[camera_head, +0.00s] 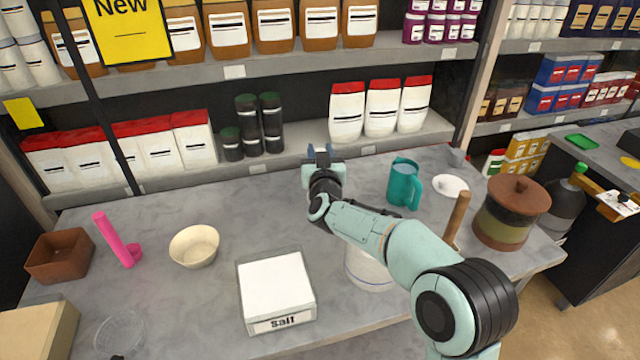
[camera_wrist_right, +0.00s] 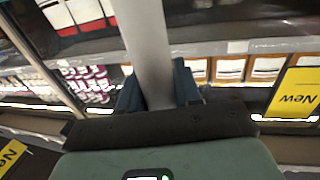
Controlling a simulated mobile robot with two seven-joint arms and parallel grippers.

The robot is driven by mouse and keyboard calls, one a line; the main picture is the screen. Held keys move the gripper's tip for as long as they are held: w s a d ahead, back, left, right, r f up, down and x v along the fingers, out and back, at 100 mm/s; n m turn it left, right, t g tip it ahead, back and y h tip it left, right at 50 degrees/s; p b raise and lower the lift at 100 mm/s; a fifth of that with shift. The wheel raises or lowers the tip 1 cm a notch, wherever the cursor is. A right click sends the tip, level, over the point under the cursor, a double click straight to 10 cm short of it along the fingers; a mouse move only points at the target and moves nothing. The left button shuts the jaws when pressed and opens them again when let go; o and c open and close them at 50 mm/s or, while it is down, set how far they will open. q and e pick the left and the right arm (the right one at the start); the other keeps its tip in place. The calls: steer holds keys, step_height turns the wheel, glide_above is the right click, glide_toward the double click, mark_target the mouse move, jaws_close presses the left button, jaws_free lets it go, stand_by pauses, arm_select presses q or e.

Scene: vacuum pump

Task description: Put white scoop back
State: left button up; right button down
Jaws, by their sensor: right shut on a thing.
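My right gripper (camera_head: 320,154) is over the back middle of the counter, near the lower shelf edge. In the right wrist view its fingers (camera_wrist_right: 158,88) are shut on a pale grey-white bar (camera_wrist_right: 150,50), which looks like the handle of the white scoop. The bar runs up out of that frame, so its far end is hidden. In the head view I cannot make out the held thing behind the gripper. A square bin labelled Salt (camera_head: 277,290), with white contents, stands at the front middle of the counter. My left gripper is not in view.
A pink scoop (camera_head: 115,243) and cream bowl (camera_head: 194,246) are at left. A white round container (camera_head: 370,272) is partly hidden by my arm. A teal jug (camera_head: 403,183), white dish (camera_head: 450,186) and lidded pot (camera_head: 508,212) are at right. Shelves (camera_head: 233,72) line the back.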

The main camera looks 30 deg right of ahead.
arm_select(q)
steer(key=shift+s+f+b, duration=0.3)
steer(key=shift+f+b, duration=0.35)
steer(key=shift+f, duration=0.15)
arm_select(e)
steer(key=shift+f, duration=3.35)
steer(key=shift+f, duration=0.15)
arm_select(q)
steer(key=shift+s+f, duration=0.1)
arm_select(e)
steer(key=c, duration=0.8)
jaws_free()
steer(key=shift+r, duration=0.25)
arm_select(q)
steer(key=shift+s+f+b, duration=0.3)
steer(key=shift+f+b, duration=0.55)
steer(key=shift+b, duration=0.05)
arm_select(e)
steer(key=v, duration=1.2)
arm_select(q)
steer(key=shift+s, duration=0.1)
arm_select(e)
steer(key=shift+f, duration=0.15)
